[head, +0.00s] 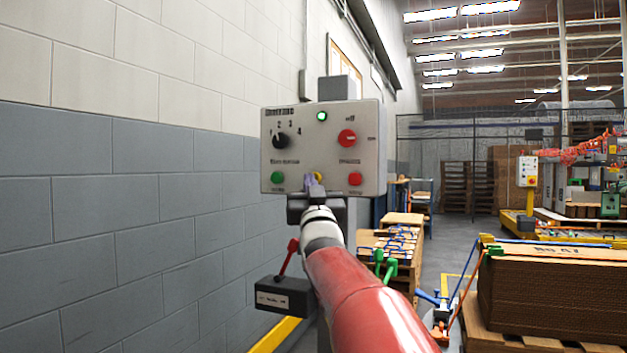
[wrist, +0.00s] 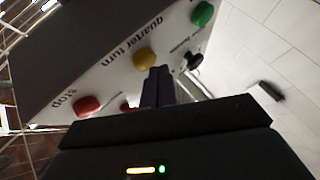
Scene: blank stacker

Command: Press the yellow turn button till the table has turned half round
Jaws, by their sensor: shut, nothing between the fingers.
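A grey control panel (head: 322,146) stands in front of the wall. Its yellow button (head: 318,177) is in the bottom row, partly hidden by my fingertips. The wrist view shows the closed fingers (wrist: 158,82) just beside the button. I cannot tell whether they touch it. The turntable cannot be made out for certain.
The panel also has a black dial (head: 281,141), a red knob (head: 347,138) and a lit green lamp (head: 322,116). A black box with a red lever (head: 287,258) is below left. Stacked cardboard (head: 545,290) stands on a pallet at right. Grey floor lies between.

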